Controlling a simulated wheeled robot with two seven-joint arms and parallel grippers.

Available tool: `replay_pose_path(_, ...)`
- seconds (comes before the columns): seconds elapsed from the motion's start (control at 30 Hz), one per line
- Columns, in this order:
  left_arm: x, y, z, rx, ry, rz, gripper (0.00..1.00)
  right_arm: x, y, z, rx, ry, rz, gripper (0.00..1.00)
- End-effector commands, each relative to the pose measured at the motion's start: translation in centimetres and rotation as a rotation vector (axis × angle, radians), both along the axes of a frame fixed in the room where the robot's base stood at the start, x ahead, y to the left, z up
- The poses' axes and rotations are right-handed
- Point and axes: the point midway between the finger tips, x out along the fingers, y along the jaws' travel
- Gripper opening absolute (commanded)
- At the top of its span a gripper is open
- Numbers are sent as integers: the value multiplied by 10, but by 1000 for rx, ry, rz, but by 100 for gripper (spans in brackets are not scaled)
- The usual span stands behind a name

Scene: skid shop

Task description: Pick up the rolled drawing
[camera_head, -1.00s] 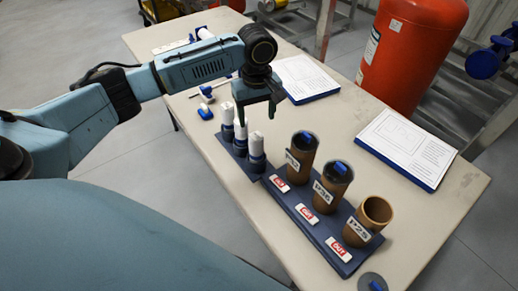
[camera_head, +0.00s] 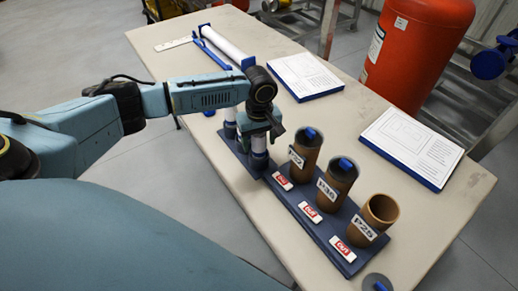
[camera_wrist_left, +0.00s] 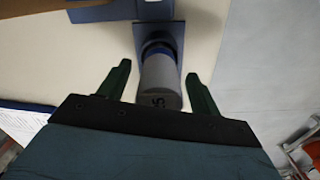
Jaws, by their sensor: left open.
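In the left wrist view, my gripper (camera_wrist_left: 158,75) is open, with one green finger on each side of a pale roll (camera_wrist_left: 160,80) marked with dark characters. I cannot tell whether the fingers touch it. A longer white roll (camera_head: 222,45) lies at the back of the table in a blue holder. I cannot tell which roll is the drawing.
Printed sheets on blue boards (camera_head: 305,75) (camera_head: 412,145) lie on the table (camera_head: 445,215). A red cylinder (camera_head: 415,45) stands behind.

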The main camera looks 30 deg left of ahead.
Motion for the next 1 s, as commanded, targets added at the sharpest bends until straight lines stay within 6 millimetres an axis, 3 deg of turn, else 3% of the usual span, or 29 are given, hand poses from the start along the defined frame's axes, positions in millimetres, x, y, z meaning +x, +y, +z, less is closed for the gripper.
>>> replay_pose_path(0.1,0,0,0,0,0,0,63,0,0,0,0,0,0,76)
replay_pose_path(0.5,0,0,1,-1,-1,0,14,0,0,0,0,0,0,76)
replay_pose_path(0.77,1,0,6,-1,-2,0,14,0,0,2,0,0,0,76)
replay_pose_path(1.0,1,0,49,-3,-4,0,14,0,0,11,0,0,0,76)
